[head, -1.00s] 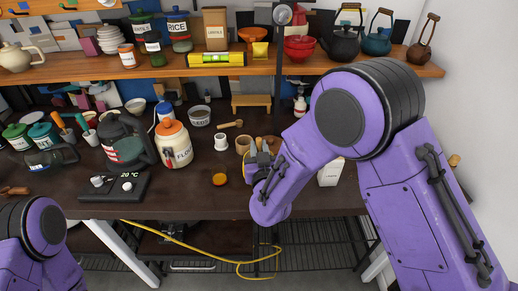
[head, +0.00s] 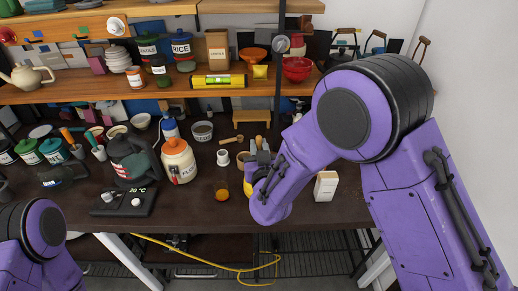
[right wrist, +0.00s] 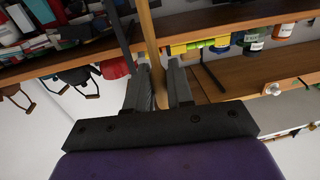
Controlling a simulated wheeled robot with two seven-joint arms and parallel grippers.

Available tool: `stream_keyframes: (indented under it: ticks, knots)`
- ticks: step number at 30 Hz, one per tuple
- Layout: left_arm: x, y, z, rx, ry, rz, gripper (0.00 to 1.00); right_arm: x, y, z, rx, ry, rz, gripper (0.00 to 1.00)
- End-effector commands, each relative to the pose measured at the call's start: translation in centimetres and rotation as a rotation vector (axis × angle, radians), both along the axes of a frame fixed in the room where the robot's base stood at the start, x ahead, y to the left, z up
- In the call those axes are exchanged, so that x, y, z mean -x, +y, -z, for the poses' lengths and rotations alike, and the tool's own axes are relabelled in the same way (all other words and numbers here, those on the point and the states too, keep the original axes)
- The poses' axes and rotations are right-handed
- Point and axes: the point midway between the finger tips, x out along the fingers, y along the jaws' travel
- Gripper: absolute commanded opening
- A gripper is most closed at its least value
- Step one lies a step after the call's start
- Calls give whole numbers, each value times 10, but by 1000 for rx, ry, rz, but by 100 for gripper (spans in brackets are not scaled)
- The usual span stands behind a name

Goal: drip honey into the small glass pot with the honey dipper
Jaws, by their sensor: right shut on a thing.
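My right gripper (head: 259,156) points away from me over the dark worktop, its fingers partly hidden by my own wrist. In the right wrist view my right gripper (right wrist: 160,80) is shut on a long wooden stick (right wrist: 149,35), which looks like the handle of the honey dipper. The dipper's head cannot be made out. A small glass pot (head: 221,191) with amber at its bottom stands near the worktop's front edge, left of my right gripper and apart from it. My left gripper is out of view; only part of that arm shows.
A white cup (head: 223,157) and a wooden utensil (head: 230,139) lie behind the pot. A flour jar (head: 179,162) and a scale (head: 124,203) are to the left. A white box (head: 326,186) stands right. A loaded shelf (head: 100,88) runs above. A yellow object is partly hidden beside my wrist.

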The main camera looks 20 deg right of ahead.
Motion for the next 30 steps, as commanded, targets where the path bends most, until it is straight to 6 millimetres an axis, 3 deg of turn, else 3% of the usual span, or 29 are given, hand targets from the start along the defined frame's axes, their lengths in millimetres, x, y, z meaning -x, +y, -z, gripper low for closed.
stream_keyframes:
  ticks: [2, 13, 30]
  knots:
    - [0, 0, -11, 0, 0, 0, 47, 0, 0, -12, 0, -1, 0, 0]
    - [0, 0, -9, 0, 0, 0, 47, -1, 3, -11, -1, -1, 0, 0]
    - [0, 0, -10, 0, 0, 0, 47, -11, 70, -10, -2, -1, -1, 0]
